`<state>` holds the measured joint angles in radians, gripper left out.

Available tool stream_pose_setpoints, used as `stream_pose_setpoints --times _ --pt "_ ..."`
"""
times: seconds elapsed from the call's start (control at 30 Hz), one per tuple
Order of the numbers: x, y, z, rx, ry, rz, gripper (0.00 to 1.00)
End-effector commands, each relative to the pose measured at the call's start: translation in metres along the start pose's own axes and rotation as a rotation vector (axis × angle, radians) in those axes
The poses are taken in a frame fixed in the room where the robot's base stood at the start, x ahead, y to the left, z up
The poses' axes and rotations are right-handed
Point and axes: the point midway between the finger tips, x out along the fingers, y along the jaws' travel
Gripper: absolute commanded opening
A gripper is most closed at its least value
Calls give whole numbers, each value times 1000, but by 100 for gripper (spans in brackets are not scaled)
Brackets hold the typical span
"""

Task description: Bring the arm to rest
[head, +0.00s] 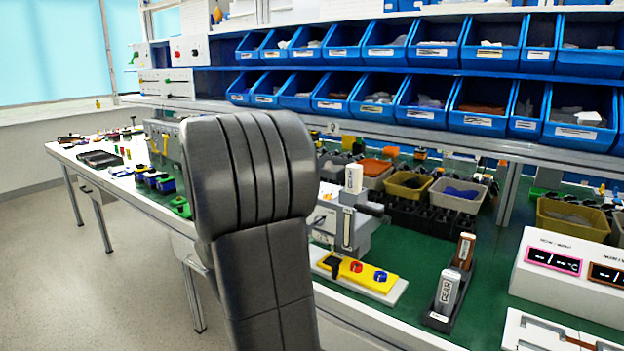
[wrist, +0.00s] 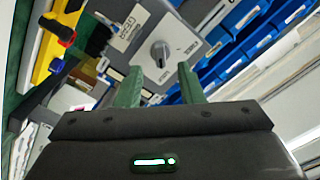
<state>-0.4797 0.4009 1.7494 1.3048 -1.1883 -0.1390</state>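The grey rotary switch box (wrist: 180,35) shows in the wrist view, with a round grey knob (wrist: 160,52) and white labels on its face. My gripper (wrist: 158,74) has two green fingers spread apart with nothing between them. The knob appears beyond the gap between the fingertips, and I see no contact; the exact distance is hard to tell. In the head view my own dark arm fills the middle and hides the gripper. A grey device (head: 350,237) with a white-topped lever stands just right of the arm there.
A yellow block (head: 358,271) with red and blue knobs sits at the bench's front edge, also in the wrist view (wrist: 48,45). Two upright handles stand in a black holder (head: 438,318). A white display box (head: 545,284) is at right. Blue bins (head: 390,97) line the shelves. Floor at left is clear.

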Motion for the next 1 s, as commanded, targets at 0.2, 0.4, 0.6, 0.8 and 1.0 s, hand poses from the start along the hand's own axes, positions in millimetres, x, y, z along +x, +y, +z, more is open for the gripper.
stream_pose_setpoints --times 0.2,0.4,0.6,0.8,1.0 --pt "43 1 0 0 3 2 35" --pt "53 -4 -3 -120 -2 0 35" --pt "53 -4 -3 -292 -2 0 35" --pt "53 -3 -3 -461 -2 0 35" --pt "53 -3 -3 -624 -1 -1 35"
